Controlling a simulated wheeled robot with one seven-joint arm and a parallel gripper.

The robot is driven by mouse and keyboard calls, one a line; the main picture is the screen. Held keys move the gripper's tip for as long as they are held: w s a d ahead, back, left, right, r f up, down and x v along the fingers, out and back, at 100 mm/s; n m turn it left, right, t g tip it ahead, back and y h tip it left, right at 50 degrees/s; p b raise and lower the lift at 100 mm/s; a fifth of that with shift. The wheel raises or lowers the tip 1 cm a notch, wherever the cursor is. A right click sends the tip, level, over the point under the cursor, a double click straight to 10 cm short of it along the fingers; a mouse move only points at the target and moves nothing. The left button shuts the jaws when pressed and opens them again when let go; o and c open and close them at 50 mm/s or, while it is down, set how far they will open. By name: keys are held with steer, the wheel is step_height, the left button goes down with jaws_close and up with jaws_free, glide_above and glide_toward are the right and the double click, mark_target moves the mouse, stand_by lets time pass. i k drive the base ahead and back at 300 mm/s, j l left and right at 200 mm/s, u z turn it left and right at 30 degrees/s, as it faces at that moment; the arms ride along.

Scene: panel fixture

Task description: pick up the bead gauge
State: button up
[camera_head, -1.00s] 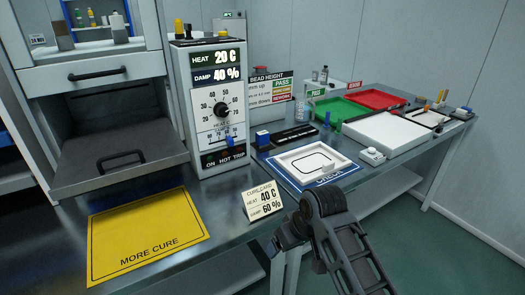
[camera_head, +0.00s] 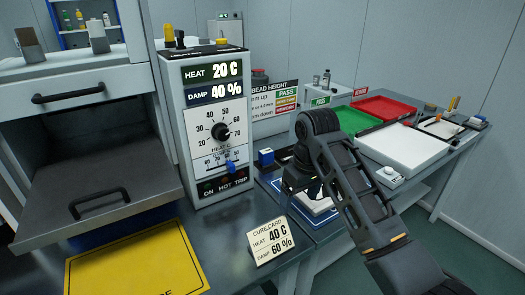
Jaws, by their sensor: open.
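I cannot tell for sure which item is the bead gauge. A small blue-topped block (camera_head: 265,157) stands beside the control box, in front of the bead height sign (camera_head: 272,104). A dark rack (camera_head: 284,155) lies just right of the block, partly hidden by my arm. My gripper (camera_head: 299,188) is open and hangs over the blue mat (camera_head: 275,186) and white tray (camera_head: 322,207), which my arm mostly covers. Its fingertips are small and dark, and I see nothing held in them.
The control box (camera_head: 212,125) stands left of the gripper. A cure card (camera_head: 271,241) stands at the bench's front edge. Green (camera_head: 352,121) and red (camera_head: 385,107) trays and a white board (camera_head: 402,146) lie at right.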

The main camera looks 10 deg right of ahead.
mark_target(266, 156)
steer(key=i, duration=1.05)
